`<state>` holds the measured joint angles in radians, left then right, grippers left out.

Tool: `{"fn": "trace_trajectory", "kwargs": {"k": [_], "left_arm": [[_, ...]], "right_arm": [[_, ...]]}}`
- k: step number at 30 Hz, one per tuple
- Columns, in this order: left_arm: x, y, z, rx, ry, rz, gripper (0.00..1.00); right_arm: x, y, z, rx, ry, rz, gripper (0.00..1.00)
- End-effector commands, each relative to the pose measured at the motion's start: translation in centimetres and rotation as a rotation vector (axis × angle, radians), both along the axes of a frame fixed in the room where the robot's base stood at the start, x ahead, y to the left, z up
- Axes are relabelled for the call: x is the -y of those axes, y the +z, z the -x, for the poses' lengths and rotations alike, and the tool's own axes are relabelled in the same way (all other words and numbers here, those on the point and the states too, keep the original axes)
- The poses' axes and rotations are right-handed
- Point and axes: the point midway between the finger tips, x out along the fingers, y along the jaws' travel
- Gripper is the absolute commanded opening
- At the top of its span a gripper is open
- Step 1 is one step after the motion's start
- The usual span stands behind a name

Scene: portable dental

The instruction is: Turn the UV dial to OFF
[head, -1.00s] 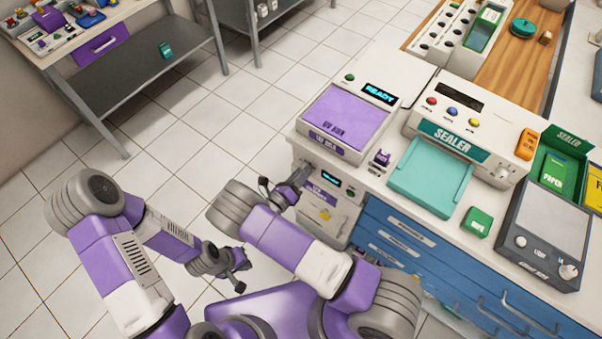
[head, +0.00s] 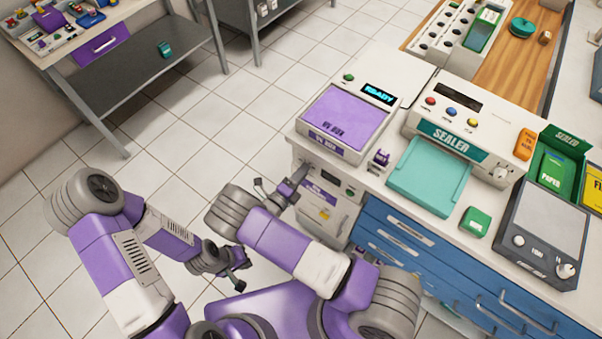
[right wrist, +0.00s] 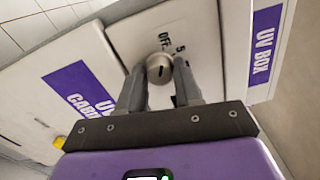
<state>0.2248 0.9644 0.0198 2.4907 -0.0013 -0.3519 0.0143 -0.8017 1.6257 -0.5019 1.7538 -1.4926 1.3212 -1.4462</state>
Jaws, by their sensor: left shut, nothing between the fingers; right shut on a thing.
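The UV dial (right wrist: 160,68) is a small round grey knob with a dark mark, on the white front of the UV cabinet (right wrist: 85,85). The lettering OFF shows just above it in the right wrist view; I cannot tell exactly whether the mark lines up with it. My right gripper (right wrist: 158,82) is shut on the dial, a finger on each side. In the head view my right gripper (head: 292,184) is at the cabinet's front (head: 327,213), and hides the dial. The cabinet's small display (head: 329,179) looks dark. My left gripper (head: 239,273) is shut and empty, low over the floor.
The UV box (head: 338,122), with a lit READY display, stands on the counter above the cabinet. The sealer (head: 470,130) and a teal tray (head: 430,177) are to its right. Blue drawers (head: 430,260) lie right of the cabinet. The tiled floor (head: 180,120) at left is open.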

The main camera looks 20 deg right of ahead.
Motion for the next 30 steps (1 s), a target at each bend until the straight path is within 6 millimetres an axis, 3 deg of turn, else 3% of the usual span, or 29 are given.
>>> {"fn": "trace_trajectory", "kwargs": {"k": [10, 11, 16, 25, 30], "left_arm": [[0.0, 0.0, 0.0, 0.0, 0.0, 0.0, 0.0], [0.0, 0.0, 0.0, 0.0, 0.0, 0.0, 0.0], [0.0, 0.0, 0.0, 0.0, 0.0, 0.0, 0.0], [0.0, 0.0, 0.0, 0.0, 0.0, 0.0, 0.0], [0.0, -0.3, 0.0, 0.0, 0.0, 0.0, 0.0]], "right_arm": [[0.0, 0.0, 0.0, -0.003, 0.0, 0.005, 0.04], [0.0, 0.0, 0.0, -0.003, 0.0, 0.005, 0.36], [0.0, 0.0, 0.0, -0.003, 0.0, 0.003, 0.6], [-0.1, 0.0, 0.1, -0.002, -0.001, 0.002, 0.6], [-1.2, -0.1, 0.7, -0.001, -0.013, 0.001, 0.6]]}}
